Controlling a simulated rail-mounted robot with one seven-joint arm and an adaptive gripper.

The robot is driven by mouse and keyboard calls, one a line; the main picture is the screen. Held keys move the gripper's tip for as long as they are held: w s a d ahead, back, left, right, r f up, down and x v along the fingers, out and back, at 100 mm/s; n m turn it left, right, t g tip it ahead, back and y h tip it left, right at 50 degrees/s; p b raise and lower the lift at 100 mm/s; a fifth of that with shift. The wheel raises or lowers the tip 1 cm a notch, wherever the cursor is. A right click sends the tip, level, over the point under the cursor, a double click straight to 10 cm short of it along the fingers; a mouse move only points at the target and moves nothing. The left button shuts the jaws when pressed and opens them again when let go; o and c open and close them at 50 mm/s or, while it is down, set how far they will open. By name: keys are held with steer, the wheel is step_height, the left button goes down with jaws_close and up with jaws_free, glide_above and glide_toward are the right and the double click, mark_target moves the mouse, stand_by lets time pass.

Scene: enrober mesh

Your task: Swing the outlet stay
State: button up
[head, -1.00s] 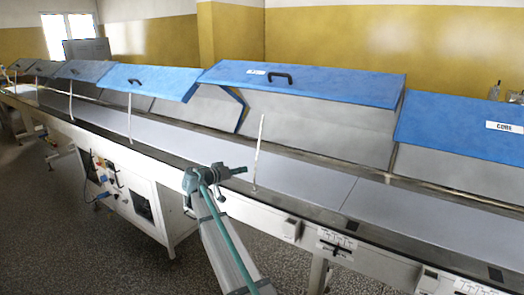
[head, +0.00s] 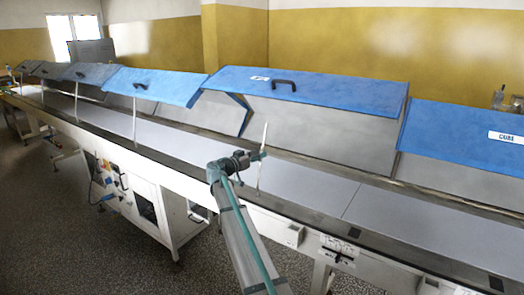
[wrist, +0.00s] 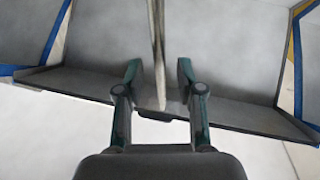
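The outlet stay appears to be the thin pale upright rod (head: 264,138) at the near edge of the conveyor, below a large blue-topped cover (head: 340,88). My gripper (head: 260,155) is at this rod, partly overlapping it in the head view. In the wrist view the rod (wrist: 155,35) comes down between the two fingers of my gripper (wrist: 159,75). The fingers stand apart, with a gap visible on both sides of the rod.
More blue-topped covers run along the line, one at the right (head: 460,135) and one at the left (head: 155,84). Another thin rod (head: 134,120) stands further left. A white cabinet (head: 135,205) is below the conveyor (head: 310,185). Floor is open in front.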

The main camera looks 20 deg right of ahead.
steer(key=shift+p+x, duration=0.3)
steer(key=shift+x, duration=1.05)
jaws_close()
